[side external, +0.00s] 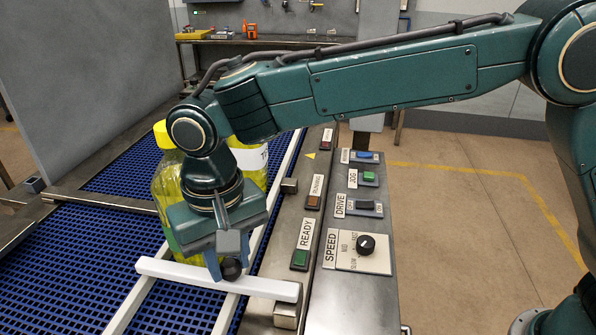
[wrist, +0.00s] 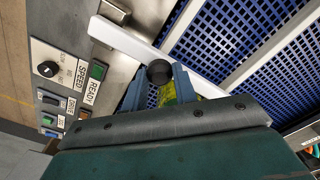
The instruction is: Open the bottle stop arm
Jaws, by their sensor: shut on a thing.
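The bottle stop arm is a white bar (side external: 272,287) lying across the lane on the blue belt, its right end over a metal block on the conveyor's edge. It also shows in the wrist view (wrist: 121,39). A round black knob (side external: 231,270) stands on the bar. My gripper (side external: 229,264) points down and is shut on this knob; in the wrist view the knob (wrist: 159,71) sits between my gripper's two blue-grey fingertips (wrist: 159,85). A yellow-green bottle (side external: 166,185) with a yellow cap stands just behind the bar, partly hidden by my gripper.
A second yellow-green bottle (side external: 248,158) with a white label stands further back. White lane rails (side external: 279,185) run along the blue mesh belt (side external: 60,260). A control panel with a SPEED dial (side external: 366,243), switches and a green READY button (side external: 300,258) lies close on the right.

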